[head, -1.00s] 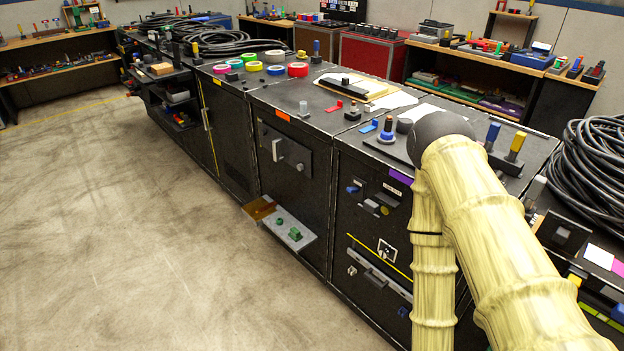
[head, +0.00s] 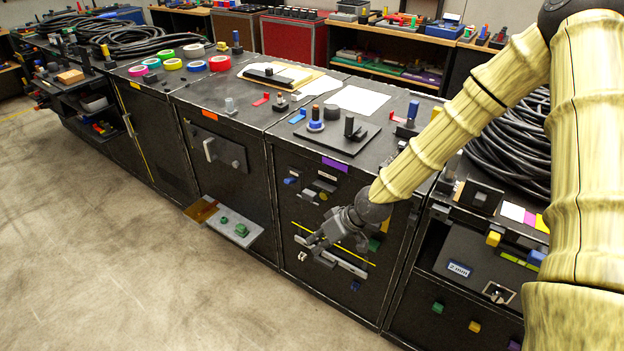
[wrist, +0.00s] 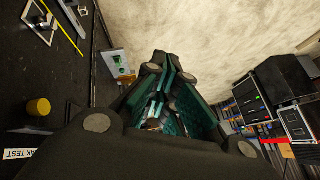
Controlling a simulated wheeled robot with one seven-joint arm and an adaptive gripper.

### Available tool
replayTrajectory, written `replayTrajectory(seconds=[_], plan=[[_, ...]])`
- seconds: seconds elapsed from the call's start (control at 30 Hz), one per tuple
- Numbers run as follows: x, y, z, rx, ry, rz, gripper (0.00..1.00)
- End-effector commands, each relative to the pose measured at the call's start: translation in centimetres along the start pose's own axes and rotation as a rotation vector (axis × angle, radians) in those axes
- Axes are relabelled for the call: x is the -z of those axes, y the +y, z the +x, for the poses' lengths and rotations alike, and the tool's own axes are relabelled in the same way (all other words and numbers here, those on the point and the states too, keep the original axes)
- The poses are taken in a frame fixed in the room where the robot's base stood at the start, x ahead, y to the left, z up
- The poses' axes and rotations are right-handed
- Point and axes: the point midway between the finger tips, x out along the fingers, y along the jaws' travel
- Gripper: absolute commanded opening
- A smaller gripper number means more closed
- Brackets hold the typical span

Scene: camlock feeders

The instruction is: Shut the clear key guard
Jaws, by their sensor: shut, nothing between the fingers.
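My gripper (head: 318,243) is shut and empty, held in front of the black cabinet face under the purple label; its shut fingers also show in the wrist view (wrist: 168,80). A white-framed square plate (wrist: 40,18) with a small dark and pale fitting lies at the upper left of the wrist view, apart from my fingers. In the head view my gripper and wrist hide that part of the cabinet. I cannot clearly make out the clear guard or how far open it stands.
A grey shelf with green parts (head: 232,228) and an amber flap (head: 203,211) juts from the cabinet to the left. A pale bar (head: 345,263) crosses the cabinet front below my gripper. A yellow knob (wrist: 38,107) sticks out nearby. The floor in front is clear.

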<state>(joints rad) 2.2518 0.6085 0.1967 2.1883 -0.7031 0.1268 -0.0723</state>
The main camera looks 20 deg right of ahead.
Motion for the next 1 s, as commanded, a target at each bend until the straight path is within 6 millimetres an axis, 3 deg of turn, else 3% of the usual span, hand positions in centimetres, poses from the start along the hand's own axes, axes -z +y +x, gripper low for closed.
replayTrajectory(seconds=[0.03,0.2,0.3,0.5,0.7,1.0], plan=[[2.7,0.6,-2.1,0.0,0.038,-0.034,0.0],[9.3,2.4,-8.0,-0.019,0.122,-0.161,0.0],[12.2,3.5,-11.2,-0.041,0.162,-0.222,0.0],[15.4,4.9,-15.2,-0.078,0.205,-0.294,0.0],[16.1,5.3,-15.7,-0.088,0.213,-0.31,0.0],[16.6,5.3,-13.2,-0.087,0.21,-0.311,0.0]])
